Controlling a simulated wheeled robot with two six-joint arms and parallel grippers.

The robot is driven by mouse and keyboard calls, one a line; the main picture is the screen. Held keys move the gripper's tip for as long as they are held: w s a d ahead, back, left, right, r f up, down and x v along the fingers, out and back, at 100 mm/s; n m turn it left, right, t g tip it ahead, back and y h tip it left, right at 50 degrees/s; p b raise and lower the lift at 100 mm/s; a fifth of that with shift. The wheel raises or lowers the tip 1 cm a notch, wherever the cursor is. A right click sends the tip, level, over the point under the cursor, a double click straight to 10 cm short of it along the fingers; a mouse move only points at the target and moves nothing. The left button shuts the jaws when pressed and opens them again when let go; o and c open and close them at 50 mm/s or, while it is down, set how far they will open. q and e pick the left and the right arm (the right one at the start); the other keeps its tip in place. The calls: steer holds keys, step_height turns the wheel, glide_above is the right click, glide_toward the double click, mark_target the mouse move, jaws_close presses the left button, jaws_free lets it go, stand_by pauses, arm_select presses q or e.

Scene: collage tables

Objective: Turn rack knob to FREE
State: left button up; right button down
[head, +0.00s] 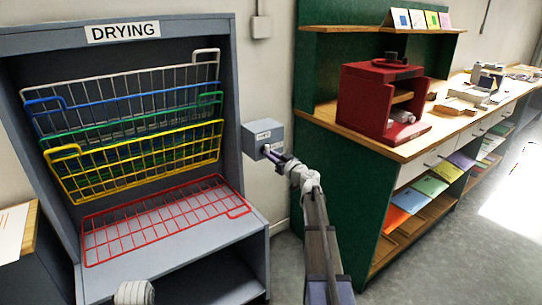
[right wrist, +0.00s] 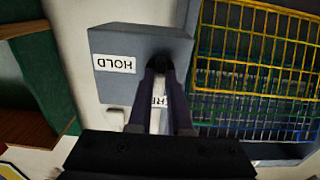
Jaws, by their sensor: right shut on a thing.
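The rack knob's grey box (head: 262,134) is fixed to the wall at the right side of the drying rack. In the right wrist view the box (right wrist: 110,42) carries a white HOLD label (right wrist: 115,64) and a second label, FREE (right wrist: 160,100), partly hidden between my fingers. The dark knob (right wrist: 160,62) sits between my right fingertips. My right gripper (head: 268,150) is shut on it; it also shows in the right wrist view (right wrist: 163,72). I cannot tell which label the knob points to. My left gripper is not in view; a white rounded part of mine shows at the bottom edge.
The drying rack (head: 30,45) holds white, blue, green and yellow wire shelves (head: 140,165) tilted up, and a red one (head: 165,220) lying low. A green cabinet with a wooden counter (head: 390,150) and a red press (head: 365,100) stands to the right. Grey floor is open at far right.

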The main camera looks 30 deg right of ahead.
steer(key=c, duration=0.8)
jaws_free()
steer(key=shift+c, duration=0.2)
steer(key=s, duration=0.7)
steer(key=shift+s+d, duration=0.3)
steer(key=shift+s, duration=0.1)
